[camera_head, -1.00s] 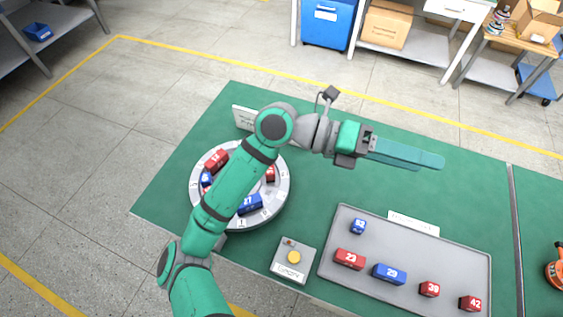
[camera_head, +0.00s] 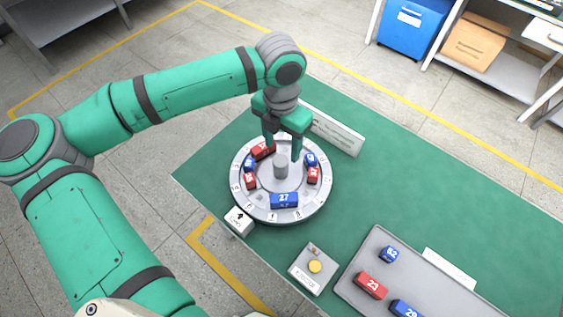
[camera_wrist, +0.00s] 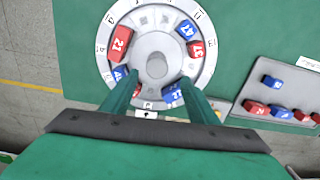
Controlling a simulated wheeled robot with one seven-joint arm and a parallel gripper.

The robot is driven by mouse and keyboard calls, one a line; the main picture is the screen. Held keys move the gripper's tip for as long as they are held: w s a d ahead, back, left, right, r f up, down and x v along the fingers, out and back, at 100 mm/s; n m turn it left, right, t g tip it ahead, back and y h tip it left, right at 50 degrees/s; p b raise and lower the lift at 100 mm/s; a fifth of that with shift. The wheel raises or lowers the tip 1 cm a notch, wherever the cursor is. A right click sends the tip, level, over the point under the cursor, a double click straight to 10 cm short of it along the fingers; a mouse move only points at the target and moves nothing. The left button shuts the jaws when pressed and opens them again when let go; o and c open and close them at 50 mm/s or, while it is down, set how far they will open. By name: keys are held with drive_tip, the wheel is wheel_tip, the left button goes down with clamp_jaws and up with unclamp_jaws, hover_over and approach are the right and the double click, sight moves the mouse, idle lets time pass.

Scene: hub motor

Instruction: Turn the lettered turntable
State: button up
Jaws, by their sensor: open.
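The lettered turntable (camera_head: 325,190) is a round grey disc with a marked rim on the green table. Several red and blue numbered blocks sit on it around a grey centre post (camera_head: 281,166), among them a blue block 27 (camera_head: 284,200). My gripper (camera_head: 283,150) points down over the far part of the turntable, its two green fingers apart. In the wrist view my gripper (camera_wrist: 155,88) is open, with the fingers reaching over the turntable (camera_wrist: 104,47) on either side below the centre post (camera_wrist: 156,65). I cannot tell whether the fingertips touch anything.
A small box with an arrow (camera_head: 239,220) stands at the turntable's near-left rim. A control box with a yellow button (camera_head: 314,267) is in front. A grey tray (camera_head: 377,240) with numbered blocks is at right. A white sign (camera_head: 335,130) stands behind. Green table between is clear.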

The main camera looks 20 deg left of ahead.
sight(280, 161)
drive_tip(key=shift+a+f, duration=0.15)
drive_tip(key=shift+a, duration=0.15)
wheel_tip(280, 161, down, 10)
drive_tip(key=shift+f, duration=0.25)
clamp_jaws()
